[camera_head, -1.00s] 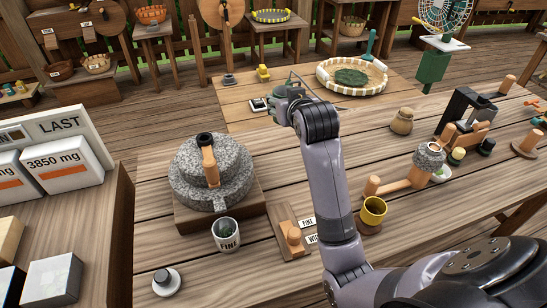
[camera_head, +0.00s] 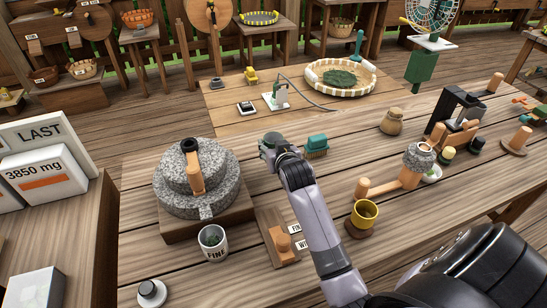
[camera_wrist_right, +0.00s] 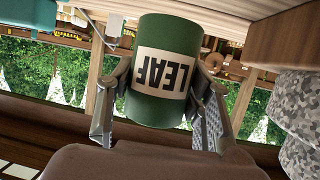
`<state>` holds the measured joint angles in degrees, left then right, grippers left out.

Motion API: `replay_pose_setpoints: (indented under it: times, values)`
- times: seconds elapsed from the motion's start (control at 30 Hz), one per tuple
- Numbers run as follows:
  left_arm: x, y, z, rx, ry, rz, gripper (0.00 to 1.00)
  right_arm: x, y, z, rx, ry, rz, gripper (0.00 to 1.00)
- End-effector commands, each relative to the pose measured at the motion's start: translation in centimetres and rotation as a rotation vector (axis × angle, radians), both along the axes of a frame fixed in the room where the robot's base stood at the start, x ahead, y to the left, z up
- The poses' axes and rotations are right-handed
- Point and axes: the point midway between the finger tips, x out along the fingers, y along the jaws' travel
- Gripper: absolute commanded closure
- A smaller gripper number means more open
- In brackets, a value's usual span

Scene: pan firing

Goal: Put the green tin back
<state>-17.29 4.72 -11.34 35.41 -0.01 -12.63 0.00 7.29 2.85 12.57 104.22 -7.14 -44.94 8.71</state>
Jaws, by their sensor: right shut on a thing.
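The green tin (camera_wrist_right: 165,70) with a white LEAF label fills the middle of the right wrist view, its lettering upside down there. My right gripper (camera_wrist_right: 160,100) is shut on its sides, one finger on each side. In the head view my right gripper (camera_head: 274,148) is just right of the stone mill, above the table, with a small green part of the tin (camera_head: 268,141) showing at its tip. Most of the tin is hidden there by the gripper and arm. My left gripper is not in view.
The stone mill (camera_head: 197,186) stands left of my gripper and a green brush (camera_head: 316,145) close to its right. A FINE cup (camera_head: 213,241), a wooden block with a knob (camera_head: 278,240) and a yellow cup (camera_head: 364,212) stand nearer. A striped basket (camera_head: 341,90) lies farther back.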

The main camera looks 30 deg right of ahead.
Motion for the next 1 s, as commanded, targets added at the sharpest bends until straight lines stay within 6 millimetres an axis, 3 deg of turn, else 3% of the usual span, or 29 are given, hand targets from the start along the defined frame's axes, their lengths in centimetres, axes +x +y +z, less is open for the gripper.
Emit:
replay_pose_setpoints:
  times: [0.3, 0.73, 0.77, 1.0]
  values:
    - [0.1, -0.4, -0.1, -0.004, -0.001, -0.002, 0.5, 0.0, 0.0, -4.1, 0.002, 0.002, 0.0, 0.82]
    - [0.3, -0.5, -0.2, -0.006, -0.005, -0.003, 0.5, 0.0, 0.0, -4.8, 0.0, 0.0, 0.0, 0.82]
    - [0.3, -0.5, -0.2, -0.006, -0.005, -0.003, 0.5, 0.0, 0.0, -4.8, 0.0, 0.001, 0.0, 0.53]
    - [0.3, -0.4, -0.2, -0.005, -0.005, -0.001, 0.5, 0.0, 0.0, -4.8, 0.0, 0.0, 0.0, 0.37]
